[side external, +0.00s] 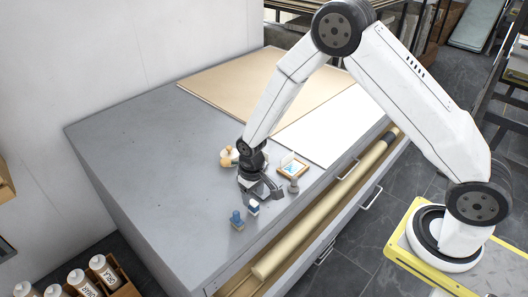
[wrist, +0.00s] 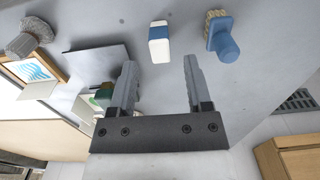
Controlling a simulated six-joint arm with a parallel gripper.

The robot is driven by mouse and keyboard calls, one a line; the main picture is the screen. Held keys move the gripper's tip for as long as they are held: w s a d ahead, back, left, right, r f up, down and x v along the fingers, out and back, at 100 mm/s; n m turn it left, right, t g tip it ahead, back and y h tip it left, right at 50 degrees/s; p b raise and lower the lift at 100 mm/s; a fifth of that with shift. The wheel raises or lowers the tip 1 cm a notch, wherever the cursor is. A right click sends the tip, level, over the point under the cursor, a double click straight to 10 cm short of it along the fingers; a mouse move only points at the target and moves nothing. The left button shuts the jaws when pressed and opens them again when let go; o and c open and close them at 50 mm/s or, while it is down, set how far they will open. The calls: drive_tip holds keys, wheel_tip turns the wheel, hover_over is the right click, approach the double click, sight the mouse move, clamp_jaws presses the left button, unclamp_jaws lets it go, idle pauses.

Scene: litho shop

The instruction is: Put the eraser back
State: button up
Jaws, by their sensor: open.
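The eraser, a small white block with a blue sleeve, lies on the grey cabinet top (side external: 140,150). In the wrist view the eraser (wrist: 159,43) is just beyond my fingertips, roughly centred between them and apart from both. In the side view the eraser (side external: 253,207) is just in front of my gripper (side external: 262,192), which is low over the cabinet top. My gripper (wrist: 160,63) is open, with nothing between its fingers. The eraser's place is not clear from these frames.
A blue-handled brush (wrist: 223,40) stands close beside the eraser. A grey knobbed tool (side external: 294,186) and a small framed blue picture (side external: 293,168) are to the right. A yellowish object (side external: 228,156) is behind my gripper. The cabinet top's left side is clear; an open drawer holds a long roll (side external: 320,210).

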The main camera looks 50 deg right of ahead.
sight(254, 202)
wheel_tip(254, 202, up, 9)
drive_tip(key=shift+f, duration=0.2)
idle(0.3)
idle(0.5)
drive_tip(key=s+d+r+t, duration=0.1)
drive_tip(key=s+d+r, duration=0.2)
drive_tip(key=s, duration=0.4)
drive_tip(key=s+d+r+t, duration=0.1)
drive_tip(key=s+d+r, duration=0.2)
drive_tip(key=s, duration=0.5)
drive_tip(key=shift+d+r+t, duration=0.25)
drive_tip(key=shift+r+t, duration=0.05)
drive_tip(key=shift+r, duration=0.45)
